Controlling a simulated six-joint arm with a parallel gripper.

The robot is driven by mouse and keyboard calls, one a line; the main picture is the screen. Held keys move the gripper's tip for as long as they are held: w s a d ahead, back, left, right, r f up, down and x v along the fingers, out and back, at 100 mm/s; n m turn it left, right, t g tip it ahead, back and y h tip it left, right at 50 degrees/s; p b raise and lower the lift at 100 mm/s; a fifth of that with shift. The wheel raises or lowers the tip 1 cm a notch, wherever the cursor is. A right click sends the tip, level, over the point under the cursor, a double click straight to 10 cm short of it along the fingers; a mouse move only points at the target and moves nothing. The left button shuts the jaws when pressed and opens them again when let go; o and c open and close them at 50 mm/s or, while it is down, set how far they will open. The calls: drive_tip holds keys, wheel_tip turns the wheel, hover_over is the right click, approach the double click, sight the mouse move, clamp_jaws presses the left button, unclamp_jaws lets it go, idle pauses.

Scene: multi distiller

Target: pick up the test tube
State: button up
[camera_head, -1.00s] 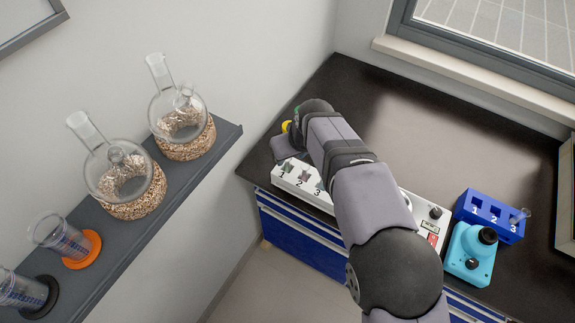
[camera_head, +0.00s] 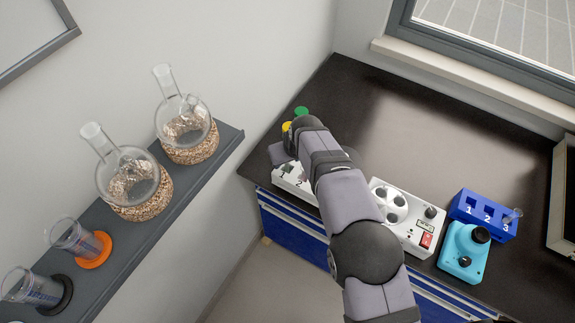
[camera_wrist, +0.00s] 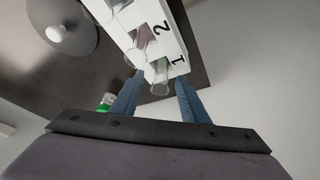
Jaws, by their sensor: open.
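A white rack (camera_head: 291,178) numbered along its front stands at the bench's front left. My arm covers part of it. In the wrist view the rack (camera_wrist: 172,28) holds a clear test tube (camera_wrist: 160,72) by number 1 and another clear tube (camera_wrist: 142,40) by number 2. My gripper (camera_wrist: 158,82) is open, with its blue fingers on either side of the tube by number 1. I cannot tell whether they touch it. Another clear tube (camera_head: 513,215) stands in slot 3 of a blue rack (camera_head: 463,206). My gripper's fingers are hidden in the head view.
A white device (camera_head: 401,228) with round openings and a turquoise device (camera_head: 463,252) stand on the dark bench (camera_head: 420,125). Yellow (camera_head: 287,127) and green (camera_head: 302,112) tops show behind my wrist. A shelf (camera_head: 228,139) with glassware is at left. The bench's back is clear.

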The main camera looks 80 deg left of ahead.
clamp_jaws()
drive_tip(key=shift+r, duration=0.1)
